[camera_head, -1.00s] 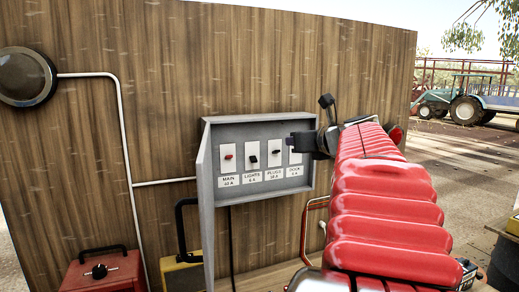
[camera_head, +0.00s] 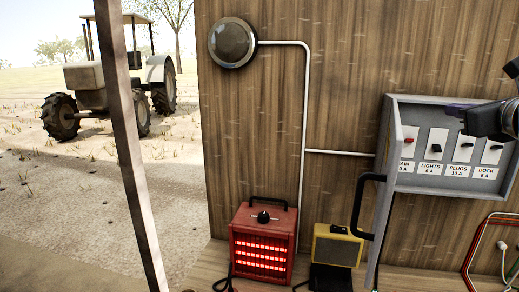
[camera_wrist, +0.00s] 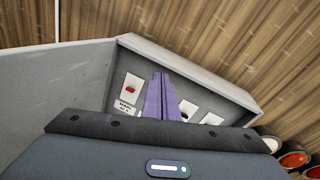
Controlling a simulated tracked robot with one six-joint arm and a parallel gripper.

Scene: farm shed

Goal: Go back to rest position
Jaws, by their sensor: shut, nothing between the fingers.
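My gripper (camera_head: 455,109) is at the right edge of the head view, in front of the upper right part of the grey switch box (camera_head: 437,103). Its purple fingers (camera_wrist: 160,97) are shut and empty in the wrist view. They cover part of the switch row there. The box door stands open to the left. The MAIN switch (camera_head: 408,142), LIGHTS switch (camera_head: 436,149), PLUGS switch (camera_head: 466,146) and DOCK switch (camera_head: 495,148) sit in a row above their labels. I cannot tell whether the fingers touch the box. Most of my arm is out of the head view.
A red heater (camera_head: 262,246) with glowing bars and a yellow box (camera_head: 338,245) stand below on the wooden ledge. A round lamp (camera_head: 232,42) and white conduit are on the plank wall. A post (camera_head: 128,140) and open ground with a tractor (camera_head: 110,85) lie left.

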